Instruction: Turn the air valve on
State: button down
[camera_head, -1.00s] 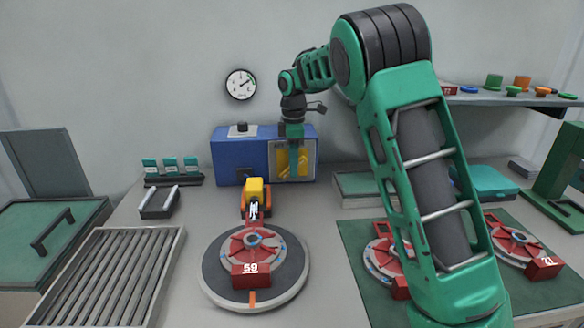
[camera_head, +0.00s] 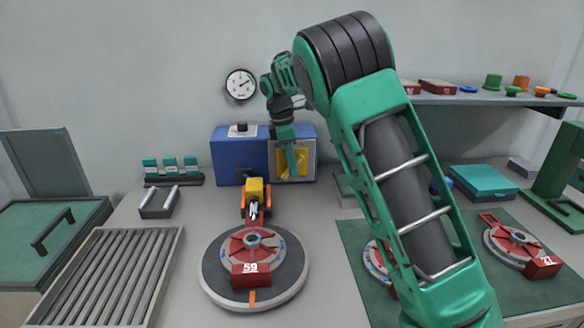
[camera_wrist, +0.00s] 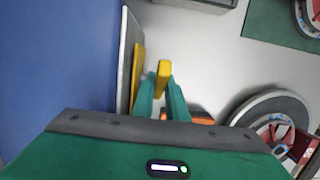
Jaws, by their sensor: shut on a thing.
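The air valve is a yellow part (camera_head: 302,158) in a grey-framed panel on the right front of a blue box (camera_head: 228,160). My gripper (camera_head: 292,168) is in front of the panel, slanting from upper left to lower right, and covers part of the valve. In the wrist view, my gripper (camera_wrist: 163,98) is shut on the yellow valve handle (camera_wrist: 163,72), which sticks out between the fingertips. The yellow plate (camera_wrist: 138,72) lies just left of the fingers, along the panel's edge. The handle's exact angle is hard to tell.
A yellow-and-orange device (camera_head: 257,198) stands below the box, before a round turntable (camera_head: 213,278) bearing a red hook wheel marked 59 (camera_head: 251,257). A gauge (camera_head: 240,84) hangs on the wall. A roller conveyor (camera_head: 115,275) lies left. A shelf (camera_head: 490,100) is at upper right.

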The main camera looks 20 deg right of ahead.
jog(key=shift+w+h, duration=0.15)
jog(key=shift+h, duration=0.85)
jog(key=shift+r, duration=0.1)
jog(key=c, duration=2)
grip_release()
jog(key=shift+w, duration=0.1)
jog(key=shift+c, duration=0.2)
jog(key=shift+a, duration=0.1)
jog(key=v, duration=1)
jog(key=shift+w+r, duration=0.2)
jog(key=shift+r, duration=0.1)
